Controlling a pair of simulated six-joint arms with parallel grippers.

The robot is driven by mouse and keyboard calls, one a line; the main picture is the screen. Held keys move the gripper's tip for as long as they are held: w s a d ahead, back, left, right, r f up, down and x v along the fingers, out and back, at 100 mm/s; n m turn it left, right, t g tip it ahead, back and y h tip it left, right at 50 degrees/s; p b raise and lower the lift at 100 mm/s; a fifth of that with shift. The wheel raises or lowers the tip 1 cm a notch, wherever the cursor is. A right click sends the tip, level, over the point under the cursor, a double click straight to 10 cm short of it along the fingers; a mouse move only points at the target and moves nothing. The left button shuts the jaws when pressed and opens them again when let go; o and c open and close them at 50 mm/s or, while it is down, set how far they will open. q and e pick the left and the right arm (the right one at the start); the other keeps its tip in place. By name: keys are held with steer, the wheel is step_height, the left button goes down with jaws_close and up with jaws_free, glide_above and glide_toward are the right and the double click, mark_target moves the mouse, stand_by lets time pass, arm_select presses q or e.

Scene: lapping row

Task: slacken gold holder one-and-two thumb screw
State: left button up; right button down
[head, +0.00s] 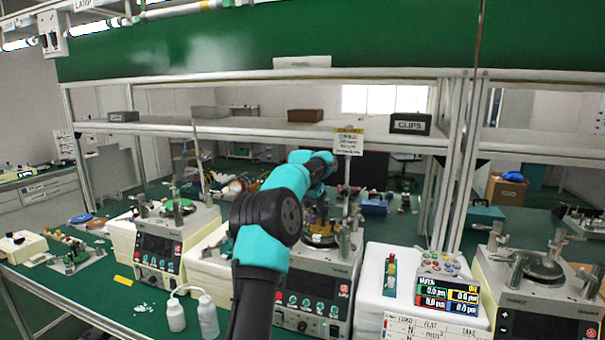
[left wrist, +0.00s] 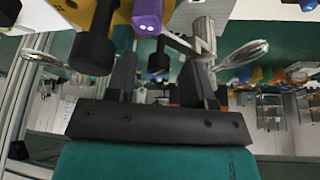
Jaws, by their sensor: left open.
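The gold holder (left wrist: 118,12) fills the upper left of the left wrist view, with a purple block (left wrist: 147,17) on it. A large black knob (left wrist: 93,50) hangs from the holder to the left of the fingers. A smaller black knob (left wrist: 160,60) shows in the gap between the fingers; I cannot tell whether they touch it. I cannot read which screw is one-and-two. My left gripper (left wrist: 160,78) is open.
Metal posts (head: 345,240) stand close to the right of the gold part. In the left wrist view a metal rod (left wrist: 205,35) and a ring handle (left wrist: 242,52) are near the right finger. Similar machines (head: 160,255) (head: 540,300) stand at both sides, and white bottles (head: 207,318) stand in front.

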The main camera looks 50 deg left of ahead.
arm_select(q)
steer(key=shift+m+h, duration=0.4)
steer(key=shift+m, duration=0.6)
steer(key=shift+s+r, duration=0.1)
steer(key=shift+r, duration=0.25)
steer(key=v, duration=1.6)
steer(key=shift+s+r, duration=0.25)
steer(key=shift+s, duration=0.15)
steer(key=shift+a, duration=0.1)
